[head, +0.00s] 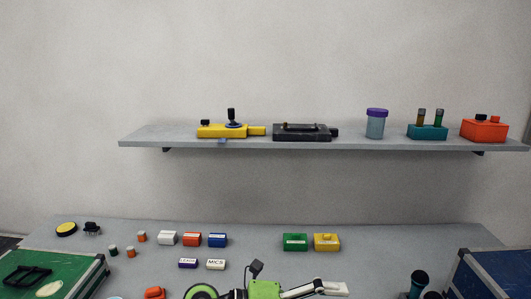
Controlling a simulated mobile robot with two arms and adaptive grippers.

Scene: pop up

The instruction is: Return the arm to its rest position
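Neither of my grippers shows in the head view, and no arm of mine can be made out for sure. At the bottom edge there is a cluster of a green and black ring (201,292), a green block (265,289) with a black top piece, and a pale jointed piece (315,288). The cluster is cut off by the frame, and I cannot tell what it is.
A wall shelf (358,143) holds a yellow device (222,131), a black device (301,132), a purple-lidded jar (376,123), a teal holder (427,131) and an orange box (484,130). Small coloured blocks stand on the table (400,240). A green case (82,274) and blue case (490,274) flank it.

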